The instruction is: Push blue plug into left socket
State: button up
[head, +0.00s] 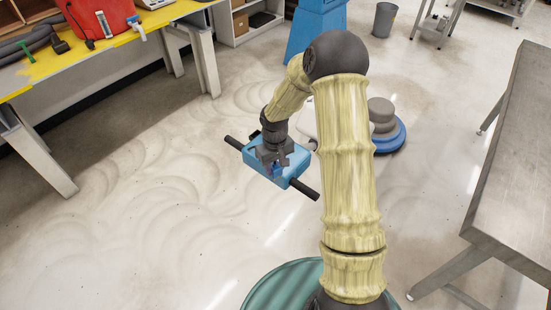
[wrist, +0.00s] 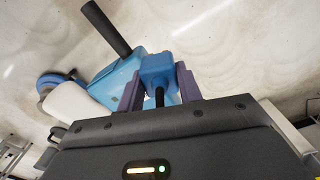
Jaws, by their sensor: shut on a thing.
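The blue plug (wrist: 155,68) is held between the two purple-grey fingers of my gripper (wrist: 159,76), with a black cable (wrist: 160,97) trailing from its rear. In the head view my gripper (head: 273,154) is over the top of a blue control box (head: 258,168) with a black grip bar on each side. The wrist view shows this box (wrist: 118,80) right behind the plug, which overlaps it. I cannot tell whether the plug's front is inside a socket. The left socket is not clearly visible; my gripper and the plug cover part of the box.
The box belongs to a floor machine with a grey motor (head: 381,112) and blue round base (head: 390,140). A steel table (head: 510,150) stands at right.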

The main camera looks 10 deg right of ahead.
jog(key=s+f+m+b, duration=0.1)
jog(key=s+f+m, duration=0.2)
jog(key=s+f, duration=0.2)
jog(key=shift+s+f, duration=0.15)
jog(key=shift+f, duration=0.45)
jog(key=shift+a, duration=0.1)
